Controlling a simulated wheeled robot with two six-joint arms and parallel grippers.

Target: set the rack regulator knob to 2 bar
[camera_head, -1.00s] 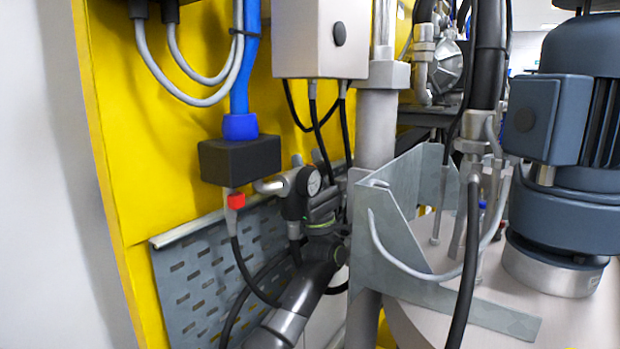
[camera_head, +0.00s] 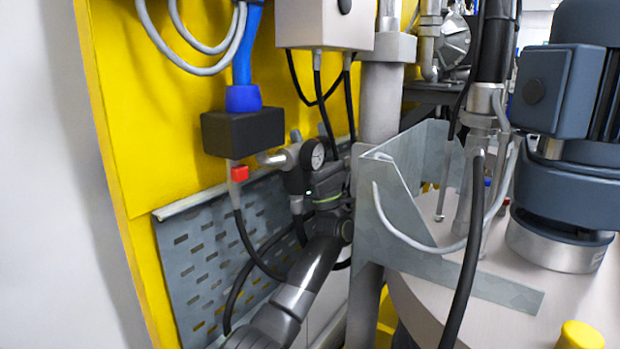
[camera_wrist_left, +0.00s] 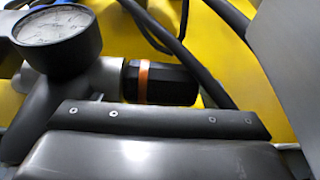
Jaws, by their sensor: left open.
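The rack regulator (camera_head: 296,178) is a grey body with a round white-faced gauge (camera_head: 313,156), mounted in front of the yellow panel. In the left wrist view the gauge (camera_wrist_left: 55,38) is at the upper left, its reading too blurred to tell. The regulator knob (camera_wrist_left: 160,83) is black with an orange ring and lies sideways to the right of the gauge. My left gripper (camera_head: 328,180) is open, close beside the regulator, and hides the knob in the head view. Its dark edge (camera_wrist_left: 160,118) runs just below the knob; contact cannot be told. My right gripper is out of view.
A black box (camera_head: 242,131) with a blue hose hangs left of the regulator. A slotted grey plate (camera_head: 215,250) is behind my arm. A grey post (camera_head: 380,105) and metal bracket (camera_head: 415,205) stand close on the right. Black cables loop around the regulator.

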